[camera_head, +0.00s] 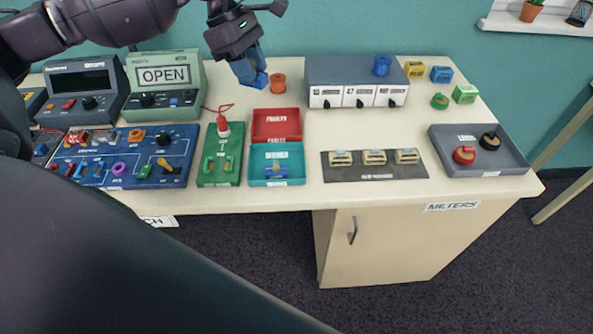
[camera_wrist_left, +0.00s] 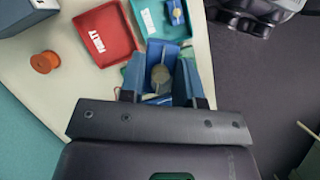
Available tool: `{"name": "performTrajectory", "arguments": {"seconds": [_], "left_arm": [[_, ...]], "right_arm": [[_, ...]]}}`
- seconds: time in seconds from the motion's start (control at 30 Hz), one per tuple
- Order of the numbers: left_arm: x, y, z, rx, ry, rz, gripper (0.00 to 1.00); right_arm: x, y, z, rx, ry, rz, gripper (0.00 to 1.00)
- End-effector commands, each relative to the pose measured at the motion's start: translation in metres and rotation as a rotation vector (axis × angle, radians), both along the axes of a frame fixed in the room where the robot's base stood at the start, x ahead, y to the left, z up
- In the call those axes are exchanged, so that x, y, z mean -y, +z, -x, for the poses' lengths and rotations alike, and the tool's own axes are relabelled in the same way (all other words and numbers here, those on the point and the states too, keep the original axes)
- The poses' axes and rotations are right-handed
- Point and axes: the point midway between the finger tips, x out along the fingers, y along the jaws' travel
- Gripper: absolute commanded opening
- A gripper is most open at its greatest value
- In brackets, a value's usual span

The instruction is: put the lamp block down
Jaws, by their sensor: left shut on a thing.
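The lamp block (camera_head: 261,82) is blue; the left wrist view shows a round dull-yellow bulb on it (camera_wrist_left: 161,76). My left gripper (camera_head: 247,66) points down and is shut on the block. It is behind the red tray and left of the orange spool in the head view. Its two fingers (camera_wrist_left: 160,84) flank the block in the left wrist view. I cannot tell whether the block touches the table. The red tray (camera_head: 277,122), labelled FAULTY, looks empty. The teal tray (camera_head: 276,182) in front of it holds another blue block with a yellow part (camera_head: 276,168). My right gripper is out of view.
The orange spool (camera_head: 278,84) stands close to the held block. A grey drawer unit (camera_head: 355,72) is to its right. A green tester with a red-topped part (camera_head: 219,165) and an OPEN display (camera_head: 165,75) are left. Bare table (camera_head: 310,170) lies right of the trays.

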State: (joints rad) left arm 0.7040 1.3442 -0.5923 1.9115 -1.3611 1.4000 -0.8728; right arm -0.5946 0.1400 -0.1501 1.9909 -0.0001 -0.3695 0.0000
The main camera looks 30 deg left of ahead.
Motion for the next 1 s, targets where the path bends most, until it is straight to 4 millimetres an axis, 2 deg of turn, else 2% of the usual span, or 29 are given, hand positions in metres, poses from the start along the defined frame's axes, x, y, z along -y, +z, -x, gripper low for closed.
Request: {"name": "performTrajectory", "arguments": {"seconds": [0.3,0.6,0.77,1.0], "left_arm": [[0.012,0.008,-0.007,-0.004,0.346,0.002,0.00],[0.013,0.006,-0.009,-0.011,0.491,0.005,0.00],[0.013,-0.017,-0.008,-0.015,0.499,0.005,0.00],[0.013,-0.069,-0.008,-0.015,0.497,0.006,0.00]], "right_arm": [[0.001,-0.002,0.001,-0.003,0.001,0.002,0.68],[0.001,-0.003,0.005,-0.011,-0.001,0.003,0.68],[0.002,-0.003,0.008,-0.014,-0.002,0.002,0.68],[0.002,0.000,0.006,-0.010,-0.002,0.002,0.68]]}}
